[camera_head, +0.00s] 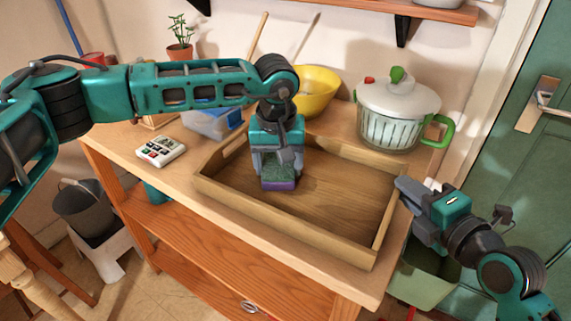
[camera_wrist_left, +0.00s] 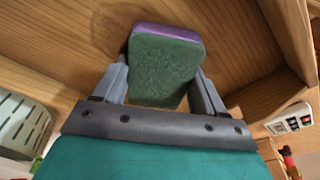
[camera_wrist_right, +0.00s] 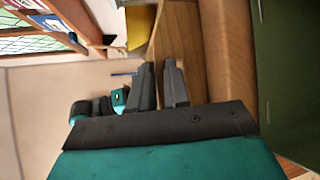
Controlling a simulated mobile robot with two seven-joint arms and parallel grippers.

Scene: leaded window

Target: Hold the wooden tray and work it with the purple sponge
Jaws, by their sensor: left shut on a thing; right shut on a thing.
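The wooden tray (camera_head: 330,205) lies on the wooden worktop, its rim nearly whole in the head view. My left gripper (camera_head: 278,168) points down inside the tray, left of its middle, shut on the purple sponge (camera_head: 279,184). The sponge has a purple layer below and a green layer above; it appears to touch the tray floor. In the left wrist view the sponge (camera_wrist_left: 165,68) sits between both fingers. My right gripper (camera_head: 408,190) is shut on the tray's right end wall. In the right wrist view that wall (camera_wrist_right: 182,35) runs between the fingers (camera_wrist_right: 166,75).
Behind the tray stand a yellow bowl (camera_head: 315,92) and a lidded pot (camera_head: 396,110) with green handles. A calculator-like device (camera_head: 160,151) and a blue container (camera_head: 212,122) are at the left. The worktop's front edge is close to the tray. A green door (camera_head: 525,150) is at right.

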